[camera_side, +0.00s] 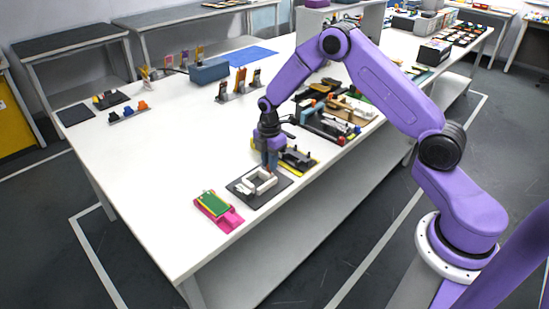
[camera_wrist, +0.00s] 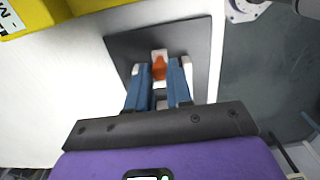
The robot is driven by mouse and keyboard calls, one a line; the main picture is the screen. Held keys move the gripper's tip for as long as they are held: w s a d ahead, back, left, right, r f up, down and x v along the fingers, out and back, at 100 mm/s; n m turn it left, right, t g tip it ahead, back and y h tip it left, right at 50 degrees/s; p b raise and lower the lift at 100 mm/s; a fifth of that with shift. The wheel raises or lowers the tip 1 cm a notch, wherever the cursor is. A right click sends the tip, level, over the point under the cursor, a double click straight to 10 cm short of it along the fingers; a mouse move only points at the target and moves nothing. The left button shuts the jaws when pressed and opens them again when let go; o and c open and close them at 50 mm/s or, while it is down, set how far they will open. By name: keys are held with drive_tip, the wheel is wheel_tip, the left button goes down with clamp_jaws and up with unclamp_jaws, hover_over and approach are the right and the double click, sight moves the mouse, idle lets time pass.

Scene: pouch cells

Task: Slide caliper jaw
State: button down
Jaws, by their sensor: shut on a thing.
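The caliper is a white frame-like fixture (camera_side: 256,184) on a dark square plate (camera_side: 237,188) near the table's front edge. In the wrist view, the dark plate (camera_wrist: 125,44) lies under my gripper (camera_wrist: 159,72), with white parts (camera_wrist: 159,53) showing around the fingertips. An orange piece (camera_wrist: 159,67) sits between the two blue fingers, which are shut on it. In the side view, my gripper (camera_side: 269,160) points down over the back of the white fixture. The fingers hide part of the white fixture, and the exact contact is small and hard to see.
A pink base with a green and yellow block (camera_side: 213,203) lies in front of the plate. A yellow and black item (camera_side: 298,160) stands close behind my gripper and a yellow item also shows in the wrist view (camera_wrist: 30,17).

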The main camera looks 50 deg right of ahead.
drive_tip(key=shift+a, duration=0.3)
drive_tip(key=c, duration=1)
unclamp_jaws()
wheel_tip(320, 180, up, 17)
drive_tip(key=shift+r, duration=0.2)
